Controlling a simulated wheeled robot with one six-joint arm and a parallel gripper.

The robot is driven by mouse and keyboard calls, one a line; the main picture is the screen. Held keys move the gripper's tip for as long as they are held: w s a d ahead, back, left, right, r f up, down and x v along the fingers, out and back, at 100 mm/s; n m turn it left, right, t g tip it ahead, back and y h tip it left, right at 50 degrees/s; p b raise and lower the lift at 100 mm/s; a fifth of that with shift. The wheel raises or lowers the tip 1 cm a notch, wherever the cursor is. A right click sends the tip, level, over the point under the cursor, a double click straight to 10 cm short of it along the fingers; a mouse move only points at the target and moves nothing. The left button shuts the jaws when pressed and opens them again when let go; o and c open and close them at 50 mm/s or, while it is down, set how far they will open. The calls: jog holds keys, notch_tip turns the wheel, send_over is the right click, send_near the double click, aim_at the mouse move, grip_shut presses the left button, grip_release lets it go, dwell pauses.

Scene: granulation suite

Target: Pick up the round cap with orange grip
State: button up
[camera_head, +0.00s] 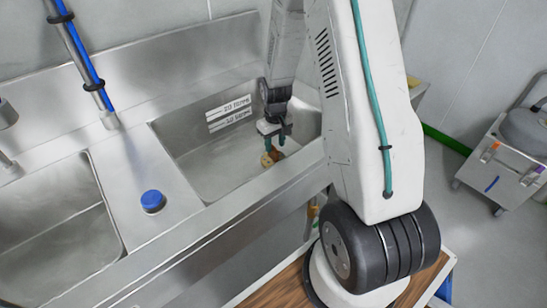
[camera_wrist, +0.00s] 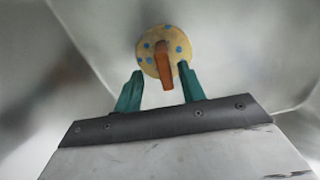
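The round cap (camera_wrist: 154,43) is pale yellow with blue spots and has an orange grip (camera_wrist: 164,66) standing across it. It lies in the right-hand sink basin, where the head view shows it small and partly hidden below my gripper (camera_head: 274,138). In the wrist view, my gripper (camera_wrist: 160,88) has its two green fingers apart, one on each side of the orange grip's lower end. The left finger is clearly apart from the grip. The right finger is close to it, and I cannot tell if they touch. Nothing is held between the fingers.
The steel basin (camera_head: 190,165) has walls around the cap and printed labels (camera_head: 229,113) on its back wall. A blue round cap (camera_head: 152,201) sits on the ledge between the two basins. A hose (camera_head: 85,60) hangs at the left. A cart (camera_head: 500,165) stands at the right.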

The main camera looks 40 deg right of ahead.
aim_at(273, 147)
jog(key=f, duration=0.4)
jog(key=shift+w+a+f, duration=0.2)
jog(key=shift+a, duration=0.1)
grip_shut()
